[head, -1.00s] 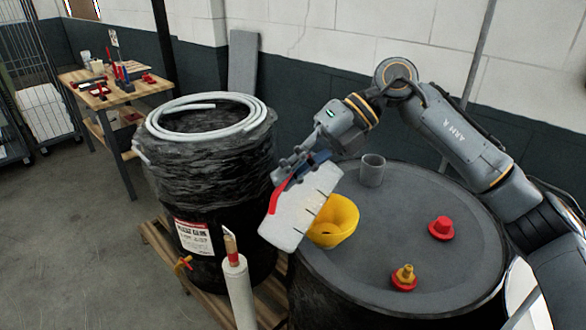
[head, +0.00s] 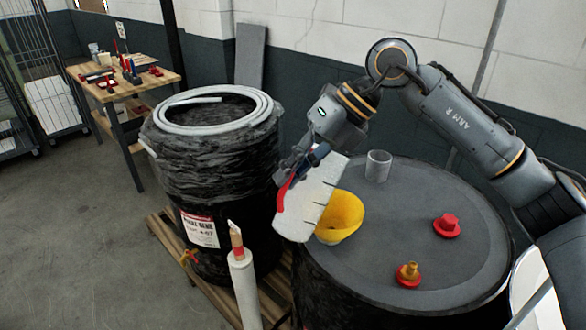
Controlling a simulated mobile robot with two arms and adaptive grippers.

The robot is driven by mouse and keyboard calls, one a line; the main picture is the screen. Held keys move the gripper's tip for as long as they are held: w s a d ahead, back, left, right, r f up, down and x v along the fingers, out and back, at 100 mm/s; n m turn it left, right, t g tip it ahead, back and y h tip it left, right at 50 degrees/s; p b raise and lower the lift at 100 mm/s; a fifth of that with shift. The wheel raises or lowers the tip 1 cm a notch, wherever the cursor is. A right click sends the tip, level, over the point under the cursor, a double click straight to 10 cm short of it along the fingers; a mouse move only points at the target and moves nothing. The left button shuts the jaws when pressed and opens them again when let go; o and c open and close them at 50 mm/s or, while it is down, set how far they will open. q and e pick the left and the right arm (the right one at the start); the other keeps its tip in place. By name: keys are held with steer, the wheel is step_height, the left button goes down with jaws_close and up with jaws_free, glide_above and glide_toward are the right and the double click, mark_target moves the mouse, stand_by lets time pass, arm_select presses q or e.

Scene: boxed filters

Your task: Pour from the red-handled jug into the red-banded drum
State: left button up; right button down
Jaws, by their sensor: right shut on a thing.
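The jug (head: 316,200) is a pale, translucent block-like container with dark marks along one side and a red handle (head: 285,190). My right gripper (head: 298,168) is shut on it near the handle. The jug is tilted beside and partly in front of a yellow funnel (head: 345,212), which stands on the dark lid of the right-hand drum (head: 400,225). I cannot tell where its mouth points, and no stream of liquid shows. I see no clear red band on either drum. My left gripper is not in view.
The lid also holds a grey open cylinder (head: 378,166), a red cap (head: 447,226) and a red-and-brass fitting (head: 408,274). A film-wrapped drum (head: 215,160) with a hose coil (head: 262,107) stands left. A white tube (head: 243,285) stands in front.

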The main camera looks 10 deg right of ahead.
mark_target(292, 199)
steer(key=shift+s+a+f+t+h, duration=0.1)
steer(key=shift+s+a+t+h, duration=0.1)
steer(key=shift+a+t+h, duration=0.3)
steer(key=shift+w+d+f, duration=0.1)
steer(key=shift+d, duration=0.2)
steer(key=shift+f+h+b, duration=0.15)
steer(key=shift+h+b, duration=0.25)
steer(key=shift+a+f+n+t+h+b, duration=0.1)
steer(key=shift+f+n+t+h+b, duration=0.25)
steer(key=shift+t+h+b, duration=0.2)
steer(key=shift+f+t+h+b, duration=0.25)
steer(key=shift+f+b, duration=0.1)
steer(key=shift+b, duration=0.05)
steer(key=shift+w+d+f+n+t+h+b, duration=0.15)
steer(key=shift+d+f+n+t+h+b, duration=0.2)
steer(key=shift+f+h+b, duration=0.35)
steer(key=shift+r, duration=0.3)
